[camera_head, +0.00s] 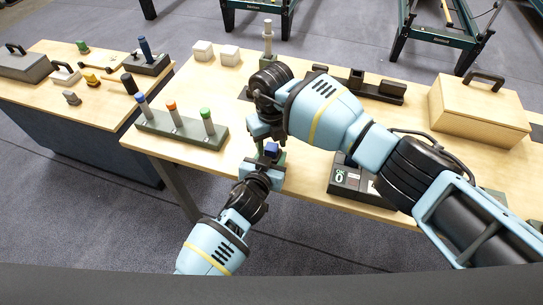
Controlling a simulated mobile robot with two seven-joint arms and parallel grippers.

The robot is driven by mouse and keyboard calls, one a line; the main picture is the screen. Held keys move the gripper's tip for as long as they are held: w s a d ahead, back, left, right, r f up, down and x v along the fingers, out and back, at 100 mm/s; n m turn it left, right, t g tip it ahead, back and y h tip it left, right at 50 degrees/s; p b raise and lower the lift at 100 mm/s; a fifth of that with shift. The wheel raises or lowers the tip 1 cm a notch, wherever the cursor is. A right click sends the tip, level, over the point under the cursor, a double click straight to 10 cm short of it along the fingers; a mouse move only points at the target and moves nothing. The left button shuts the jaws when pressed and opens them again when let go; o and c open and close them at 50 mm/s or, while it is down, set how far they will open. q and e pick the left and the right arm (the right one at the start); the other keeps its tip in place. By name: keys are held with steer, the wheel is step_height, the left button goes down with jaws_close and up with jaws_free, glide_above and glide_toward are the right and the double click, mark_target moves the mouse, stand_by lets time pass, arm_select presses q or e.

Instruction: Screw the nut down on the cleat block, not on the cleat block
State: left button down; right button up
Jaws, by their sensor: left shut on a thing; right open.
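My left gripper (267,165) comes up from the lower left at the table's front edge. It is shut on a small dark greenish block (272,157). A blue piece (271,149) shows at the top of this block; I cannot tell whether it is the nut. My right gripper (262,133) reaches in from the right and points down just above and behind the blue piece. It is open; its fingertips are partly hidden by its own wrist. I cannot make out a separate nut or tell two cleat blocks apart.
A grey-green rack (178,131) with blue, orange and green-topped pegs stands left of the grippers. Two white blocks (203,51) and a pale post (267,38) stand behind. A wooden box (478,112) is right. A display unit (350,182) sits under my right arm. A side table (75,102) holds tools.

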steer(key=shift+f, duration=0.5)
steer(key=c, duration=0.8)
steer(key=o, duration=1.2)
step_height(320, 180, up, 12)
steer(key=shift+d+r, duration=0.1)
arm_select(q)
steer(key=c, duration=0.6)
jaws_free()
steer(key=shift+c, duration=0.2)
